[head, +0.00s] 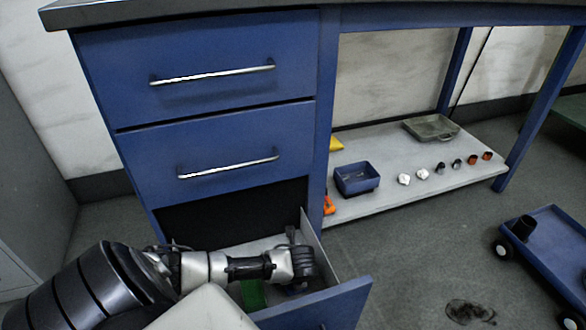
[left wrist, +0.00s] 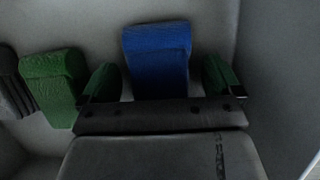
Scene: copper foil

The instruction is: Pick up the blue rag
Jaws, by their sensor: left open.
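The blue rag (left wrist: 158,58) lies folded in the open bottom drawer (head: 345,300), near the drawer's side wall. In the left wrist view it shows between the two green-padded fingers of my left gripper (left wrist: 161,80), with a gap on each side. In the head view my left gripper (head: 297,268) reaches down into the drawer and mostly hides the blue rag. The left gripper is open with nothing held. I cannot tell how far above the rag the fingertips are. My right gripper is not in view.
A green rag (left wrist: 52,82) lies left of the blue one, and a dark grey rag (left wrist: 12,82) lies beyond it. Two closed drawers (head: 215,75) are above. A shelf (head: 390,195) at right holds a blue bin (head: 357,179) and small parts. A blue cart (head: 555,245) stands far right.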

